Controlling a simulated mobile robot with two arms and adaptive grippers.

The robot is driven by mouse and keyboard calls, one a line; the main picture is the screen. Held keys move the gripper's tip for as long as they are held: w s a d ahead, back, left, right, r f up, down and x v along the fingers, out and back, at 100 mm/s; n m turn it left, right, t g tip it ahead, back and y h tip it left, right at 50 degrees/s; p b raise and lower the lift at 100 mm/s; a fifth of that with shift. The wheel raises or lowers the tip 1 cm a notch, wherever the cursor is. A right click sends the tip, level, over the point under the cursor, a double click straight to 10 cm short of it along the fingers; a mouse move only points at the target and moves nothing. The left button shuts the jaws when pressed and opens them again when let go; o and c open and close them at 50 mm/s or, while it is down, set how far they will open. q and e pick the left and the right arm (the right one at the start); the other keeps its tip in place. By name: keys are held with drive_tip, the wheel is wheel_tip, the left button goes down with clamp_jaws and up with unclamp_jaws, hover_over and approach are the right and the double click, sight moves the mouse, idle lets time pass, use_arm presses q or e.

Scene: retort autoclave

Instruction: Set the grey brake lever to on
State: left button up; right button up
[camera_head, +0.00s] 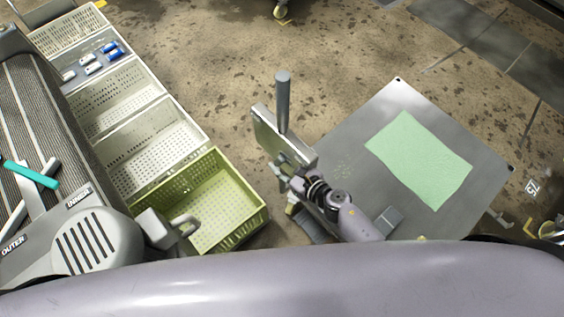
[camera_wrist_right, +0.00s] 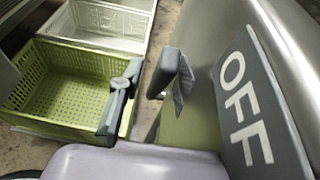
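The grey brake lever (camera_head: 283,100) is a thick round bar that stands up from a pale metal box (camera_head: 268,137) in the middle of the head view. In the right wrist view a grey plate with white letters OFF (camera_wrist_right: 245,105) is on the metal housing at the right. My right gripper (camera_head: 285,170) is low beside the box, below and apart from the lever's bar. In the wrist view its two fingers (camera_wrist_right: 145,92) are spread with nothing seen between them. The lever's bar does not show in the wrist view. My left gripper is not in view.
A green basket (camera_head: 256,224) and several white baskets (camera_head: 190,120) line the conveyor (camera_head: 45,100) at the left. A teal-handled lever (camera_head: 30,174) lies by INNER and OUTER labels. A metal plate with a green mat (camera_head: 420,160) is at the right. Floor behind the lever is clear.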

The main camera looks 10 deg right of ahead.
drive_tip(key=shift+d, duration=0.1)
drive_tip(key=v, duration=0.8)
idle(0.3)
